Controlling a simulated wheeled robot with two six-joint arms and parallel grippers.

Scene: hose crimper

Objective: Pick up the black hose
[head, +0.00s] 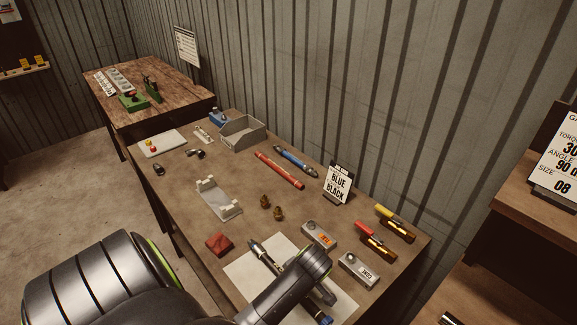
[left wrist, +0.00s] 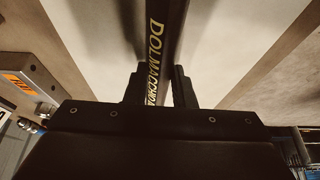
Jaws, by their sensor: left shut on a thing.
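The black hose (head: 264,255) is seen in the head view over the white sheet, with a metal fitting at its upper-left end and a blue part at the lower right. My left arm hides its middle. In the left wrist view the hose (left wrist: 164,40), with gold lettering, runs between the two fingers of my left gripper (left wrist: 159,88). The fingers are shut on it. I cannot tell whether the hose touches the sheet. My right gripper is in neither view.
The white sheet (head: 240,278) lies near the table's front. A red block (head: 219,244), a white cradle (head: 218,205), grey boxes (head: 319,236) (head: 358,270) and a "BLUE BLACK" sign (head: 338,184) stand around. Red (head: 279,170) and blue (head: 297,161) hoses lie farther back.

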